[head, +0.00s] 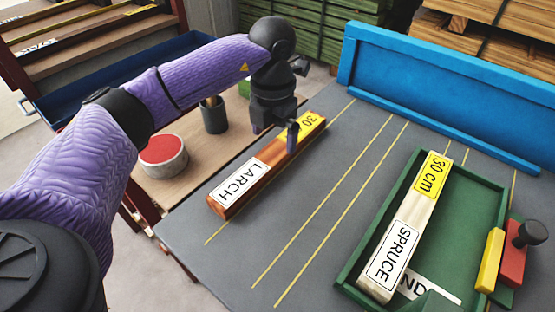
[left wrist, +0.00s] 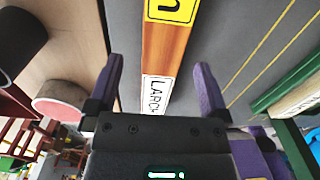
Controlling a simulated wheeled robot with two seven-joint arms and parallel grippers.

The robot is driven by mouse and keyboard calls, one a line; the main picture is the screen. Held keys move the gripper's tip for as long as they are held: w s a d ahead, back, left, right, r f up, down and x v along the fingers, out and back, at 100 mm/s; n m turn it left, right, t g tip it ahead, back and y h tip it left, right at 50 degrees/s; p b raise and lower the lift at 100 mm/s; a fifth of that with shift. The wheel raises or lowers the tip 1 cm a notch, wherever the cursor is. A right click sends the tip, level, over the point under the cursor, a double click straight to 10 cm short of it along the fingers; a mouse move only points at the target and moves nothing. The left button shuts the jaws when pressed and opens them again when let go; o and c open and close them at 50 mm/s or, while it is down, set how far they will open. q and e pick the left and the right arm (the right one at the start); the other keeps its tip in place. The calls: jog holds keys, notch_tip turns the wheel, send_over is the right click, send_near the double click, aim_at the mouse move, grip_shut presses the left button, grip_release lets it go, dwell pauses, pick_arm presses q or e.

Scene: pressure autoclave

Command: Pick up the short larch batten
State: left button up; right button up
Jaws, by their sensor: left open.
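The larch batten (head: 269,156) is a reddish-brown bar with a white LARCH label and a yellow label reading 30. It lies flat on the grey table at an angle. My left gripper (head: 284,138) is over its far half, near the yellow label. In the left wrist view the open, empty fingers of my left gripper (left wrist: 160,66) show to either side of the batten (left wrist: 164,50), apart from it in the picture. Whether they are down at its height I cannot tell. My right gripper is not in view.
A green tray (head: 352,268) on the right holds a pale SPRUCE batten (head: 410,222) labelled 30 cm. A blue raised fence (head: 440,90) bounds the far edge. Red and yellow blocks (head: 512,255) sit at the tray's right. A red-topped tub (head: 163,157) and dark cup (head: 214,117) stand left.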

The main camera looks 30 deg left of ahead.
aim_at(274, 152)
pick_arm(q)
jog(key=f, duration=0.1)
jog(key=f+b, duration=0.2)
jog(key=f, duration=0.1)
jog(key=shift+s+d, duration=0.2)
jog(key=shift+s, duration=0.05)
jog(key=shift+f, duration=0.35)
jog(key=shift+r, duration=0.2)
jog(key=shift+c, duration=1.3)
jog(key=c, duration=1)
grip_shut()
